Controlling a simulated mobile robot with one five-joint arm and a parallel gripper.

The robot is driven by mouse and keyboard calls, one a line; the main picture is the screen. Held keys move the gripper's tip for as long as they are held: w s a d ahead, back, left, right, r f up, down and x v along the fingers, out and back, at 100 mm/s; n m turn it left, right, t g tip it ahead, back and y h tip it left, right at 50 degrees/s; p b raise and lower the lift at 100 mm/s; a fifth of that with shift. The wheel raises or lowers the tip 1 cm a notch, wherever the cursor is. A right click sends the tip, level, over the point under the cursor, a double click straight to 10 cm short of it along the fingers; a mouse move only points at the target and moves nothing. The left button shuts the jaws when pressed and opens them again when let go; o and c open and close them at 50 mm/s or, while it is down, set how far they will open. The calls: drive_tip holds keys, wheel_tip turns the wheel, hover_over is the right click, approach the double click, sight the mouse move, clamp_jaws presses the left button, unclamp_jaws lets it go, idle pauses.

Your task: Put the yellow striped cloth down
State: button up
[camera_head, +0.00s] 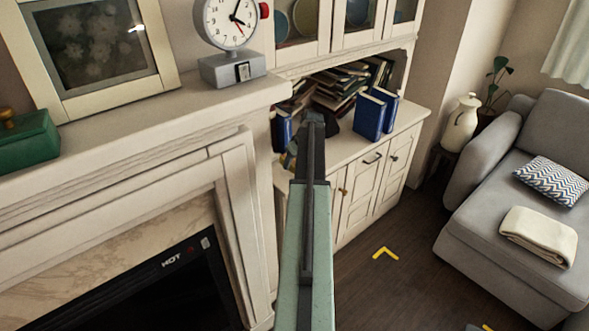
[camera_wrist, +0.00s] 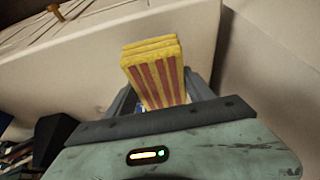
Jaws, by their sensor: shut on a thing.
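The yellow striped cloth (camera_wrist: 155,75) shows in the wrist view as a folded, block-like bundle with red stripes. My gripper (camera_wrist: 160,92) is shut on it, with one dark finger on each side. The cloth's lower end is hidden behind the gripper's body. In the head view my gripper (camera_head: 314,120) is seen end-on at the tip of my green arm, in front of the cabinet shelf. The cloth cannot be made out there.
A cream cabinet (camera_head: 362,190) bears blue books (camera_head: 370,117) and a pile of books (camera_head: 335,90). The mantel (camera_head: 150,112) at left holds a clock (camera_head: 233,22), a picture frame (camera_head: 100,45) and a green box (camera_head: 25,140). A grey sofa (camera_head: 480,200) stands right; dark floor is open between.

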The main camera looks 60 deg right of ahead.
drive_tip(key=shift+s+b+x, duration=0.25)
drive_tip(key=shift+b+x, duration=0.75)
drive_tip(key=shift+s+b+x, duration=0.2)
drive_tip(key=shift+b+x, duration=0.8)
drive_tip(key=shift+x, duration=0.05)
drive_tip(key=o, duration=1.2)
drive_tip(key=shift+s+r+p, duration=0.1)
drive_tip(key=shift+r+p, duration=0.35)
drive_tip(key=shift+p, duration=0.15)
drive_tip(key=p+v, duration=1)
drive_tip(key=v, duration=0.1)
drive_tip(key=shift+a+r+p, duration=0.1)
drive_tip(key=shift+r+p, duration=0.2)
drive_tip(key=shift+f, duration=0.15)
drive_tip(key=shift+s, duration=0.1)
